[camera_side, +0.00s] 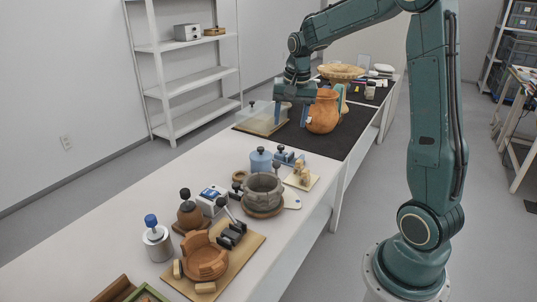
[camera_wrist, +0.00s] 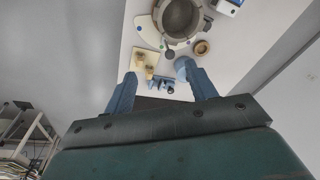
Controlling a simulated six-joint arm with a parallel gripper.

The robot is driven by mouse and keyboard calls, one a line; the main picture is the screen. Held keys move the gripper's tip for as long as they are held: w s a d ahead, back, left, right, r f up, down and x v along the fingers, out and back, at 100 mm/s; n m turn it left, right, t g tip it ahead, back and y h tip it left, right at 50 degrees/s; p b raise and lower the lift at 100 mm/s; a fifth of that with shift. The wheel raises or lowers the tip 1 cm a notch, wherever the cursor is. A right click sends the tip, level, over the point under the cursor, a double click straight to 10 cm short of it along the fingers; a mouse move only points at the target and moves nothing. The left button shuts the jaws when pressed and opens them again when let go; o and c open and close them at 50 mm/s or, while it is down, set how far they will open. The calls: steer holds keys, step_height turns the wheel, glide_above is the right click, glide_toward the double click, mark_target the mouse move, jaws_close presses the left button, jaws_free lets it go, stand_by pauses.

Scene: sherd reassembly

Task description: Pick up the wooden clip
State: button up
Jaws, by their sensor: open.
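My gripper (camera_side: 292,117) hangs over the dark mat at the far part of the table, left of an orange-brown jar. Its blue fingers are apart with nothing between them, as the wrist view (camera_wrist: 158,72) also shows. Small tan wooden pieces, which may be the wooden clip (camera_side: 303,173), sit on a pale board (camera_side: 313,183) nearer the side camera. They also show in the wrist view (camera_wrist: 149,73), beyond the left fingertip. They are too small to make out clearly, and my gripper is well apart from them.
The jar (camera_side: 323,112) stands close beside my gripper. A clear box (camera_side: 262,116) lies on its other side. A grey stone-like pot (camera_side: 263,192), a blue lidded jar (camera_side: 261,160) and blue clamps (camera_side: 288,157) crowd the middle table. A partly built brown bowl (camera_side: 205,262) is nearer.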

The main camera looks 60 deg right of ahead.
steer(key=w+d+f+m+g, duration=0.1)
steer(key=w+d+f+m, duration=0.15)
steer(key=d+f, duration=0.5)
steer(key=m+y, duration=0.1)
steer(key=m, duration=0.3)
glide_above(306, 171)
step_height(306, 171, down, 7)
steer(key=shift+w+g, duration=0.15)
steer(key=shift+g, duration=0.25)
steer(key=shift+f, duration=0.15)
steer(key=shift+f, duration=4.2)
steer(key=shift+f, duration=2.6)
steer(key=c, duration=0.8)
